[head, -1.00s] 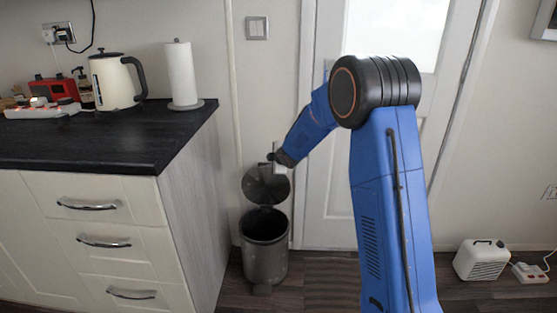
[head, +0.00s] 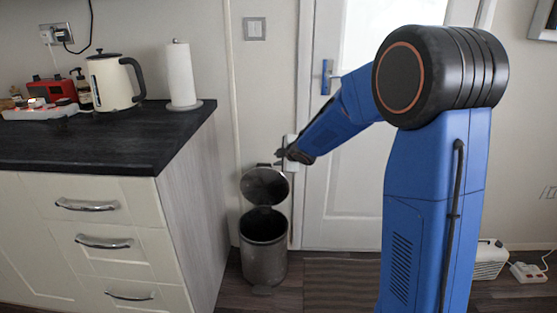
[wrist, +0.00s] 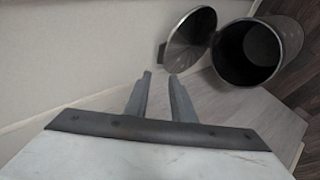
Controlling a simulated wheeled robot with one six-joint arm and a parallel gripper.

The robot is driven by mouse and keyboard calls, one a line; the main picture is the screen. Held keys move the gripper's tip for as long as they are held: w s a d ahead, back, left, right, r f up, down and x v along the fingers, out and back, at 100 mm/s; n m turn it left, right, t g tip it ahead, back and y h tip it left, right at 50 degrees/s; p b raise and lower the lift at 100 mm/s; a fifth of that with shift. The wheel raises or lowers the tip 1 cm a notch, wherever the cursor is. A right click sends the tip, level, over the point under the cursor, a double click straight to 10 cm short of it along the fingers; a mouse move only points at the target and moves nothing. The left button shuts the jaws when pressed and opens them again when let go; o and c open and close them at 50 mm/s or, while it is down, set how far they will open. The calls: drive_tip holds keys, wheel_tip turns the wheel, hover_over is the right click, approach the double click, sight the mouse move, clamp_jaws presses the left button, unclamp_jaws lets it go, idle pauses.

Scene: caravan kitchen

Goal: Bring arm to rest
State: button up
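My gripper (wrist: 160,82) shows in the wrist view with its two fingers apart and nothing between them. In the head view my gripper (head: 280,157) is small, at the end of my blue arm, just above the raised lid of the bin. The arm stands at the right of the head view, its forearm reaching left and down from the black elbow. From the head view I cannot tell whether the gripper touches the lid; in the wrist view the fingertips look apart from it.
A metal pedal bin (head: 264,249) stands open on the floor, its lid (head: 265,186) up; both also show in the wrist view. A counter (head: 115,142) with kettle (head: 114,82) and paper roll (head: 181,75) is at left. A door (head: 345,190) is behind; a white heater (head: 489,262) stands at right.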

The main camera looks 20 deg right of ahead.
drive_tip(key=s+d+r+m+g+h, duration=0.1)
drive_tip(key=s+d+r+m, duration=0.2)
drive_tip(key=s, duration=0.4)
drive_tip(key=s+d+r+m+h, duration=0.2)
drive_tip(key=s+m, duration=0.1)
drive_tip(key=s, duration=0.5)
drive_tip(key=s+d+r+m+g+h, duration=0.1)
drive_tip(key=s+d+r+m, duration=0.2)
drive_tip(key=s, duration=0.4)
drive_tip(key=s+a+f+m+g, duration=0.1)
drive_tip(key=s+m, duration=0.1)
drive_tip(key=s, duration=0.8)
drive_tip(key=s+a+f+m+g+y, duration=0.1)
drive_tip(key=s+f+m, duration=0.1)
drive_tip(key=s, duration=0.9)
drive_tip(key=s+a+f+m+g+y, duration=0.1)
drive_tip(key=s+a+m+g, duration=0.1)
drive_tip(key=s, duration=0.8)
drive_tip(key=shift+s+f+m, duration=0.15)
drive_tip(key=shift+f+m, duration=0.25)
drive_tip(key=shift+m, duration=0.4)
